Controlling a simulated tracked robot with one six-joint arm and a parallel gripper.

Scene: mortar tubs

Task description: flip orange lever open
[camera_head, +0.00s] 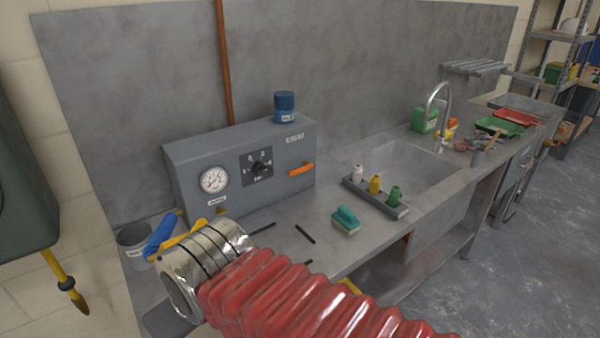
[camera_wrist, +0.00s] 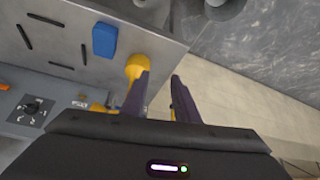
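The orange lever (camera_head: 300,169) sits on the right part of the front of a grey control box (camera_head: 250,200), lying nearly horizontal. In the wrist view the lever (camera_wrist: 4,86) shows only as a bit of orange at the left edge. A yellow rounded piece shows at the left fingertip.
The box carries a gauge (camera_head: 213,180), a black dial (camera_head: 260,165) and a blue jar (camera_head: 285,107) on top. A teal brush (camera_head: 346,220), a bottle rack (camera_head: 374,198) and a sink (camera_head: 400,165) are to the right. A grey tub (camera_head: 132,238) stands left.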

